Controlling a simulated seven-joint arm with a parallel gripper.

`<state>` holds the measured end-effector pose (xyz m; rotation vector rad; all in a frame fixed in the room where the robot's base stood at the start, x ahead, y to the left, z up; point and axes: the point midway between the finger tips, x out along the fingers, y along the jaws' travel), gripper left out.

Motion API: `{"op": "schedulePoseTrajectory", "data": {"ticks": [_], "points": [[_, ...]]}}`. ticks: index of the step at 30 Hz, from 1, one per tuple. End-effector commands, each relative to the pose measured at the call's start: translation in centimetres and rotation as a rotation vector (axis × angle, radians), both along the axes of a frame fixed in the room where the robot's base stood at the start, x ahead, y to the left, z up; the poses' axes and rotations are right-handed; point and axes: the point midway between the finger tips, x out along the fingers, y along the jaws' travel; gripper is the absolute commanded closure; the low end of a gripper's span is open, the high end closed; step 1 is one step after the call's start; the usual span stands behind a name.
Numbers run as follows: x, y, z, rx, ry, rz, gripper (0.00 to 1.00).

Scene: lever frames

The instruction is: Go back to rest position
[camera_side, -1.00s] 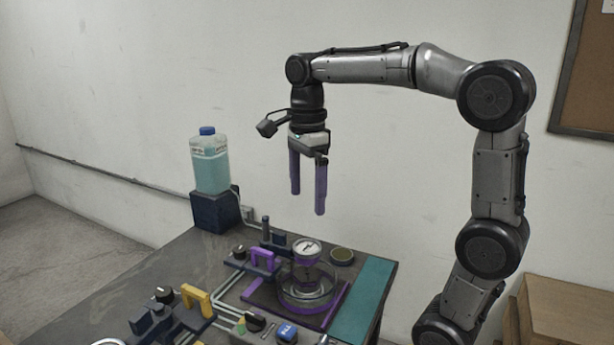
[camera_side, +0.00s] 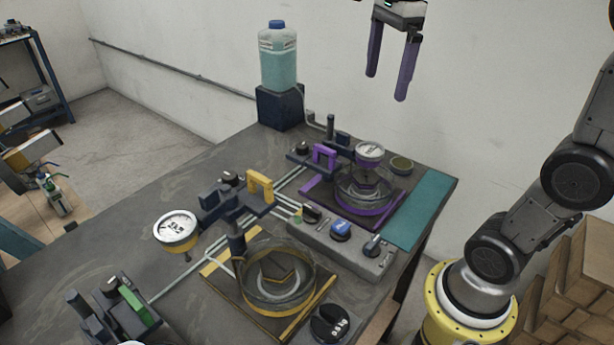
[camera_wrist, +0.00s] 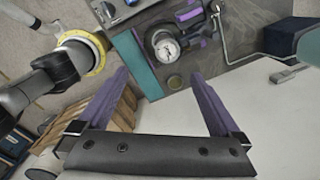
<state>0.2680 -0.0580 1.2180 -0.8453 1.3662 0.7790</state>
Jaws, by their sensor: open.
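My gripper (camera_side: 387,82) hangs high above the far right of the table, near the top edge of the side view. Its two purple fingers are apart, with nothing between them. It also shows in the wrist view (camera_wrist: 158,82), fingers spread and empty. The purple lever station (camera_side: 365,190) stands on the table below my gripper, with a purple handle, a round gauge and a clear ring. It shows in the wrist view near the top (camera_wrist: 170,42).
A yellow lever station (camera_side: 268,275) with a gauge stands nearer on the table. A control box (camera_side: 341,242) with knobs lies between the stations. A bottle of teal liquid (camera_side: 278,60) stands on a dark block at the back. Wooden boxes (camera_side: 575,285) stand beside my base. The air around my gripper looks clear.

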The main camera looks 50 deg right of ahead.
Motion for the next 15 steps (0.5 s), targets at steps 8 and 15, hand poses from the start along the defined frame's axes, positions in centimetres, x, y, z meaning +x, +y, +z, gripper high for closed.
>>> {"op": "schedulePoseTrajectory", "data": {"ticks": [8,15], "points": [[-7.3,4.1,-3.2,-0.085,-0.154,0.55,0.0],[-10.4,5.5,-8.0,-0.241,-0.253,1.164,0.0]]}}
